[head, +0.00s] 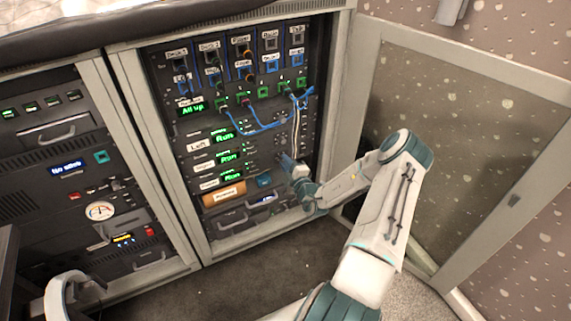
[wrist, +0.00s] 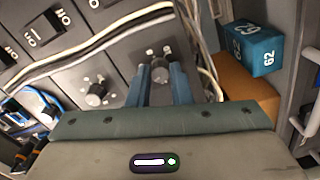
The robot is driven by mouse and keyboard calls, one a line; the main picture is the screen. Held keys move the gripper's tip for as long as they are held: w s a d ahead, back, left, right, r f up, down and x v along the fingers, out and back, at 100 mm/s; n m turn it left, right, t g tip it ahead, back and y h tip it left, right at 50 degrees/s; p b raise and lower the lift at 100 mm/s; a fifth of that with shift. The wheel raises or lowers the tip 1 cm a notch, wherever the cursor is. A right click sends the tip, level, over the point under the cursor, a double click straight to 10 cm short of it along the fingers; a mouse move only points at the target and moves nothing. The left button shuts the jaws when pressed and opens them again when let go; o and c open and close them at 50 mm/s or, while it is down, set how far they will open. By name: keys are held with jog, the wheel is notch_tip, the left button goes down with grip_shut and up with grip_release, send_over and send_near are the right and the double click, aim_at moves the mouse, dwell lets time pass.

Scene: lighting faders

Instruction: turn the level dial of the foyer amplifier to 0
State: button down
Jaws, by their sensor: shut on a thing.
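My gripper (head: 287,163) is at the lower right of the open rack's panels in the head view. In the wrist view its two blue fingers (wrist: 160,84) are shut on a dark round dial (wrist: 160,69), one on each side. Small white marks surround the dial on a grey panel; its setting is not readable. The head view shows three stacked units with green "Run" displays, the upper (head: 225,136), the middle (head: 229,157) and the lower (head: 232,177). Their lower labels are too small to read, so I cannot tell which is the foyer amplifier.
A second dial (wrist: 96,93) sits left of the held one. Pale cables (wrist: 85,43) run close to the fingers. A blue box numbered 62 (wrist: 252,48) and an orange box (wrist: 248,86) are at the right. The rack door (head: 450,130) stands open at the right.

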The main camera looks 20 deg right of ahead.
jog(key=shift+r+n+p, duration=0.1)
jog(key=shift+n+p, duration=0.2)
jog(key=shift+p, duration=0.1)
jog(key=shift+n+p, duration=5.1)
jog(key=shift+n, duration=5.3)
jog(key=c, duration=1.3)
grip_release()
jog(key=s+p, duration=0.1)
jog(key=s, duration=1.3)
jog(key=shift+d+p, duration=0.25)
jog(key=shift+p, duration=0.05)
